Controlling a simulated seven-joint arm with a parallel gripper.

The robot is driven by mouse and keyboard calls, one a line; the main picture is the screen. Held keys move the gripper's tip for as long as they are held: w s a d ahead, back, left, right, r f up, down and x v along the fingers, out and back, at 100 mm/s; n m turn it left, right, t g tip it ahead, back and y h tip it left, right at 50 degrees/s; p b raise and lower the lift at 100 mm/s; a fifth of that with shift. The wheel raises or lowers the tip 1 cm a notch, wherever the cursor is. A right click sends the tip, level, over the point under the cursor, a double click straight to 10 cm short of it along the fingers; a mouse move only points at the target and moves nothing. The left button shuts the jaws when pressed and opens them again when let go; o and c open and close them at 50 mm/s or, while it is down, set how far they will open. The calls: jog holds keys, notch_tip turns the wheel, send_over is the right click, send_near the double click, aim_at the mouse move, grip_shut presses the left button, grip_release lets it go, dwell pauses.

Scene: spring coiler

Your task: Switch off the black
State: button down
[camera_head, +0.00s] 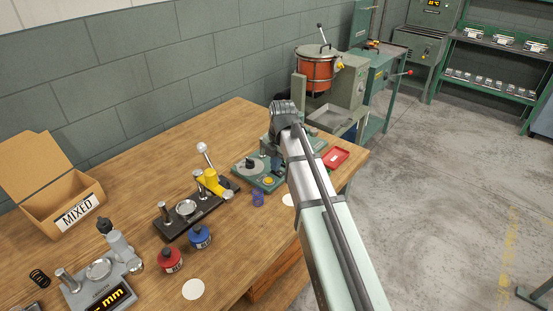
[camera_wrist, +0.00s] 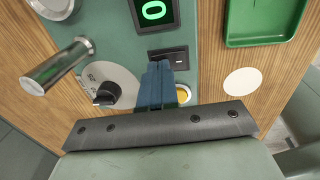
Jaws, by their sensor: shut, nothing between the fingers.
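In the wrist view, a black rocker switch (camera_wrist: 178,59) sits on the green panel of the machine (camera_wrist: 213,62), below a display (camera_wrist: 155,12) with a green lit 0. The machine also shows in the head view (camera_head: 246,171). My gripper (camera_wrist: 160,66) is shut and empty, its blue fingers together. Their tips overlap the left part of the switch in the picture; I cannot tell whether they touch it. A black knob (camera_wrist: 108,94) on a pale dial lies to the left, and a yellow button (camera_wrist: 183,94) is partly hidden by the fingers. My arm covers part of the machine in the head view.
A steel rod (camera_wrist: 58,68) sticks up left of the switch. A green tray (camera_wrist: 262,20) and a white disc (camera_wrist: 243,81) lie to the right. In the head view, a red tray (camera_head: 335,157), a black fixture with a yellow part (camera_head: 213,182), and bottles (camera_head: 200,236) stand on the table.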

aim_at(280, 174)
jog(key=shift+f, duration=0.1)
dwell(0.3)
jog(key=shift+w+a+f, duration=0.15)
jog(key=shift+a+f, duration=0.15)
jog(key=shift+f, duration=0.2)
jog(key=shift+s+d, duration=0.55)
jog(key=shift+s, duration=0.1)
notch_tip(280, 174, up, 15)
jog(key=f, duration=0.9)
jog(key=w+f, duration=0.1)
jog(key=f, duration=0.4)
jog(key=shift+a, duration=0.25)
dwell(0.5)
